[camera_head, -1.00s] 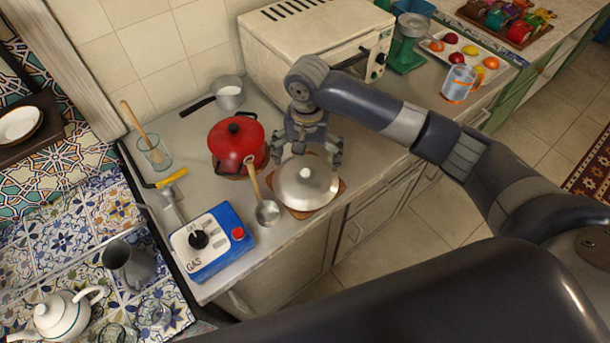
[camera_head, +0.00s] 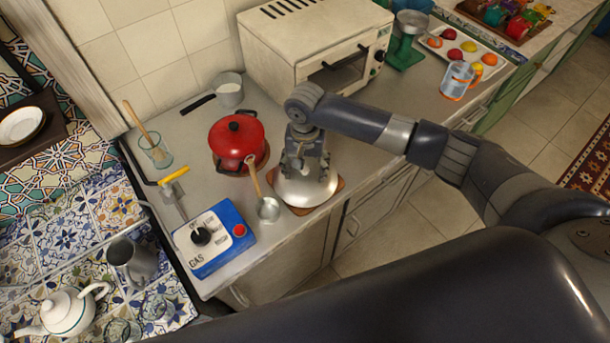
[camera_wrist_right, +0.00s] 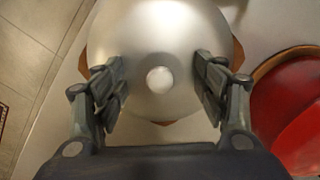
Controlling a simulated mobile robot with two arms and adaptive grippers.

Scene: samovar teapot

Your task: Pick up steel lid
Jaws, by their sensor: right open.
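The steel lid (camera_head: 293,193) is a shiny dome with a pale round knob. It sits on a brown wooden trivet (camera_head: 339,184) near the counter's front edge. My right gripper (camera_head: 306,175) is directly above the lid, pointing down and hiding part of it. In the right wrist view my right gripper (camera_wrist_right: 163,88) is open, with one finger on each side of the knob, and the steel lid (camera_wrist_right: 160,35) fills the middle. The knob is between the fingers with gaps on both sides. I cannot tell whether the fingertips touch the dome. My left gripper is not in view.
A small ladle (camera_head: 267,208) lies just left of the lid. A red pot (camera_head: 236,138) stands behind left, and also shows in the wrist view (camera_wrist_right: 292,115). A toaster oven (camera_head: 300,45) stands behind. Counter right of the lid is clear.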

